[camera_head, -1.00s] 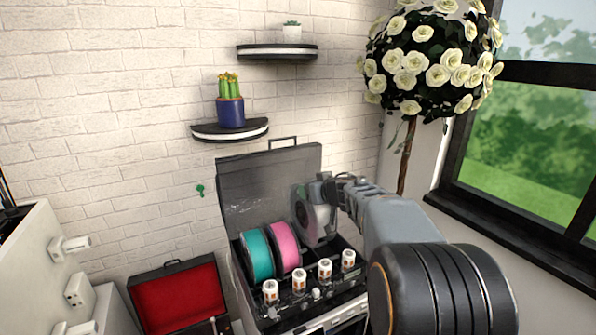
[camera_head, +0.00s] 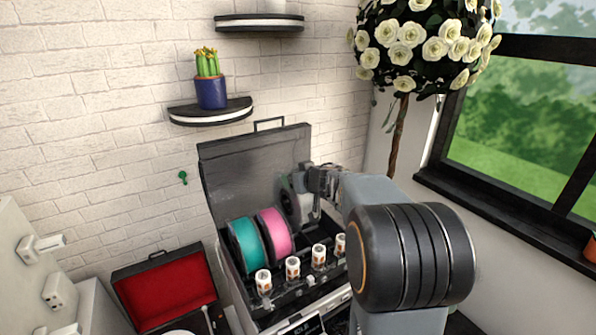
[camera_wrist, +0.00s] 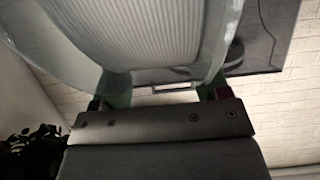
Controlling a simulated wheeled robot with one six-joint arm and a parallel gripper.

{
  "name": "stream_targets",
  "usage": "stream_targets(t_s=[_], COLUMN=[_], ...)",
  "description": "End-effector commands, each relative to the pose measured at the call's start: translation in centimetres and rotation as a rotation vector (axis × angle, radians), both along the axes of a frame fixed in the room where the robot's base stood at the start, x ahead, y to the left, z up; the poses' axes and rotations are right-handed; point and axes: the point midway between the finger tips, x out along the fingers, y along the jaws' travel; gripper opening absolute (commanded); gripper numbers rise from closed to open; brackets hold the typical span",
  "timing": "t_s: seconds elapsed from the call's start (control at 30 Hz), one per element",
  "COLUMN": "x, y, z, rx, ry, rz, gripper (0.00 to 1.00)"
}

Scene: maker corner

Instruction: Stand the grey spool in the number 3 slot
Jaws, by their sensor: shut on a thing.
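The grey spool (camera_head: 289,203) is held upright at the right end of the row in the open dark case (camera_head: 214,176), just behind and right of the pink spool (camera_head: 273,233). My gripper (camera_head: 313,182) is shut on it from the upper right. In the wrist view the pale ribbed winding and clear flanges of the grey spool (camera_wrist: 130,32) fill the top, between the fingers of my gripper (camera_wrist: 162,92). The teal spool (camera_head: 243,246) stands left of the pink one.
Several white cylinders with orange labels (camera_head: 292,268) line the case front; their numbers are too small to read. The raised lid stands behind the spools. An open red-lined record player (camera_head: 165,290) is at left. A flowering tree (camera_head: 420,45) stands behind at right.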

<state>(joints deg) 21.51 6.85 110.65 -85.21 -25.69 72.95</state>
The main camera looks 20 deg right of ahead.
Motion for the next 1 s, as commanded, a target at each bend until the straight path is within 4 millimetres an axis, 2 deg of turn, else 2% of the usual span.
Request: stream_targets(t_s=[0.2, 1.0], x=[0.0, 0.0], y=[0.0, 0.0], z=[-2.1, -7.9], rx=[-0.003, -0.001], ry=[-0.005, -0.005], rz=[0.000, -0.001], gripper=[0.00, 0.00])
